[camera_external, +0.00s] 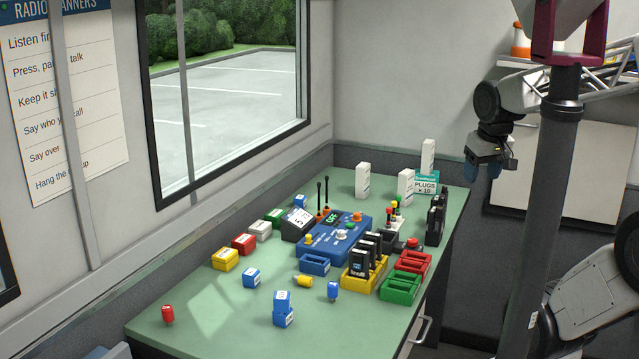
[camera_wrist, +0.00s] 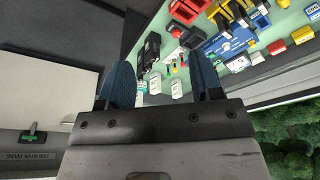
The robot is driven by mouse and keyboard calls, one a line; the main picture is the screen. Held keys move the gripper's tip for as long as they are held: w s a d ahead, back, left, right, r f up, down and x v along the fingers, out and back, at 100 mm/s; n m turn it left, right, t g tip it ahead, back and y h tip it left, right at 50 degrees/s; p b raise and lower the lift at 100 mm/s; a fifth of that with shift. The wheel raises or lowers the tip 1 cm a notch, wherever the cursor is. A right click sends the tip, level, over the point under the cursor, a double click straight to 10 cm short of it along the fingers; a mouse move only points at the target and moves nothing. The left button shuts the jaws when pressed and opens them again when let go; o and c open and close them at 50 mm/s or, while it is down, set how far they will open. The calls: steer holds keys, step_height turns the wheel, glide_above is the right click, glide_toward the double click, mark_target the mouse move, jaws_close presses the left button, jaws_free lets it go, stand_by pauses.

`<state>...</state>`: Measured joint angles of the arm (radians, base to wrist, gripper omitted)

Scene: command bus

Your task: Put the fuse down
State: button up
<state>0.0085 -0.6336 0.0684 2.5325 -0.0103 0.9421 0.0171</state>
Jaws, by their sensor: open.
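My gripper (camera_external: 488,168) hangs in the air beyond the right edge of the green table, high above the floor. In the wrist view its two blue fingers (camera_wrist: 163,80) are apart, with nothing held between them. Small fuse-like pieces lie on the table far from the gripper: a red one (camera_external: 168,314) alone at the front left, a yellow one (camera_external: 303,281) on its side near the middle, and a blue one (camera_external: 333,291) right of it. I cannot tell which piece is the task's fuse.
The green table (camera_external: 205,325) holds a blue device (camera_external: 336,240), a yellow rack (camera_external: 362,285) of black radios, red (camera_external: 412,262) and green (camera_external: 400,289) trays, and several colored blocks. White boxes (camera_external: 362,181) stand at the back. The table's front left is mostly clear.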

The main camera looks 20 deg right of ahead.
steer(key=shift+w, duration=0.1)
steer(key=w+a+f+n, duration=0.3)
steer(key=w+a, duration=0.4)
steer(key=w, duration=0.2)
steer(key=n+g, duration=0.3)
steer(key=n, duration=0.3)
glide_toward(302, 281)
steer(key=shift+w+d+f, duration=0.15)
steer(key=shift+d+f, duration=0.1)
steer(key=shift+d, duration=0.15)
steer(key=shift+w+d+f, duration=0.2)
steer(key=shift+d+f, duration=0.1)
steer(key=shift+d, duration=0.15)
steer(key=shift+a+f, duration=0.3)
steer(key=shift+a, duration=0.05)
steer(key=shift+f, duration=1.3)
